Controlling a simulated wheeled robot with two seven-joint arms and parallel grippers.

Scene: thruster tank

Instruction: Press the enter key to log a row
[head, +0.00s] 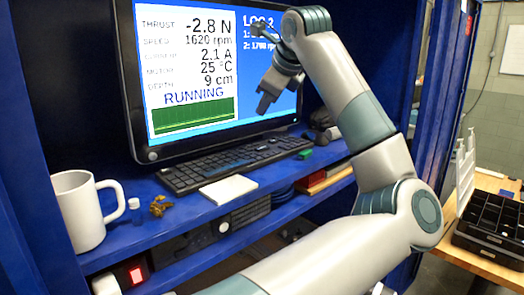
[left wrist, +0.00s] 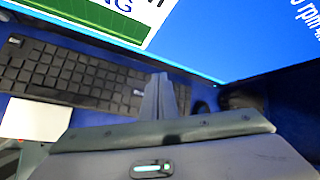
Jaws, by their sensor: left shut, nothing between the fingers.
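The black keyboard (head: 222,165) lies on the blue shelf below the monitor (head: 190,70); it also shows in the left wrist view (left wrist: 70,75). I cannot pick out the enter key among its dark keys. The screen reads -2.8 N, 1620 rpm, 2.1 A, 25 °C, 9 cm and RUNNING. A log panel on its right reads LOG 2, with rows 1 and 2 partly hidden by my arm. My left gripper (head: 265,102) is shut and empty, in front of the screen's lower right, above the keyboard. Its fingers (left wrist: 160,95) overlap the keyboard's right end in the wrist view. My right gripper is out of view.
A white pad (head: 228,190) lies in front of the keyboard. A green block (head: 305,154) sits by its right end, with dark objects (head: 322,122) behind. A white mug (head: 78,208) and small vial (head: 135,207) stand left. A blue cabinet post (head: 440,100) bounds the right.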

